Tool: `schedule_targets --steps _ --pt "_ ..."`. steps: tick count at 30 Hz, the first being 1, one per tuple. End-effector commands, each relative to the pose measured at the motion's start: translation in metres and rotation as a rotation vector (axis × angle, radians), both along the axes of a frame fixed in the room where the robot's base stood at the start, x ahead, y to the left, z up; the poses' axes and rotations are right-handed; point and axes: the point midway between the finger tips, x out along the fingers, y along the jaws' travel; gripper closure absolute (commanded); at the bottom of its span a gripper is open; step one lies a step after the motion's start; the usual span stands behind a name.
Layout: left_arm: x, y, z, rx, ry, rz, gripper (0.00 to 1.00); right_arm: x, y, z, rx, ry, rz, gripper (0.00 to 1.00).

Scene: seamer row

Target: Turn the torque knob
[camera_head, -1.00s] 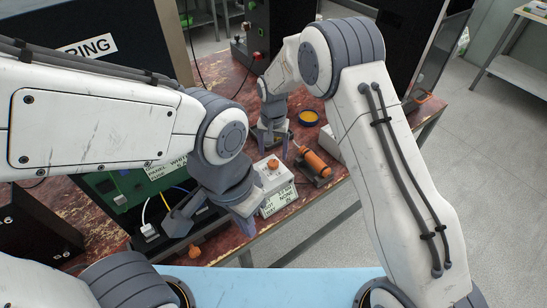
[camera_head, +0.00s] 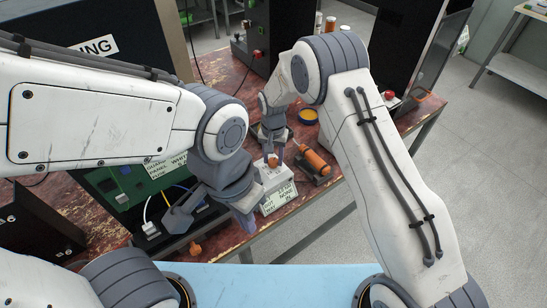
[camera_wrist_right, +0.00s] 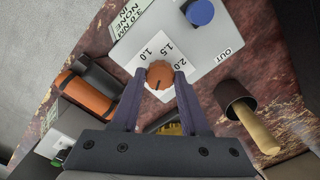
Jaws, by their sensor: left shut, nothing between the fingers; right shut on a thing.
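The torque knob (camera_wrist_right: 159,75) is a small orange knob on a dial plate marked 1.0, 1.5 and 2.0. It sits on a white box (camera_wrist_right: 205,45), which also stands on the table in the head view (camera_head: 277,199). My right gripper (camera_wrist_right: 160,74) is shut on the knob, one finger on each side. In the head view the right gripper (camera_head: 272,156) comes down over the knob from behind, covering part of it. My left gripper (camera_head: 248,226) is shut and empty, in front and to the left of the box.
An orange and black tool (camera_head: 315,162) lies right of the box. A blue knob (camera_wrist_right: 201,12) is also on the box. A wooden-handled tool (camera_wrist_right: 250,120) lies close by. A green board (camera_head: 127,188) and a small orange object (camera_head: 195,249) are at the left. A yellow ring (camera_head: 308,116) lies behind.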

Motion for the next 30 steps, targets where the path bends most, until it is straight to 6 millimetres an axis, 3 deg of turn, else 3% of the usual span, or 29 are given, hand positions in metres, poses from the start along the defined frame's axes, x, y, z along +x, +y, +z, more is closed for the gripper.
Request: schedule_targets --steps 11,30 --pt "0.000 0.000 -0.004 0.000 0.000 0.000 1.00 0.000 0.000 0.000 0.000 0.000 0.136 1.00" --pt "0.000 0.000 -0.014 0.000 0.000 0.000 1.00 0.001 0.000 0.000 0.000 -0.002 0.723 1.00"
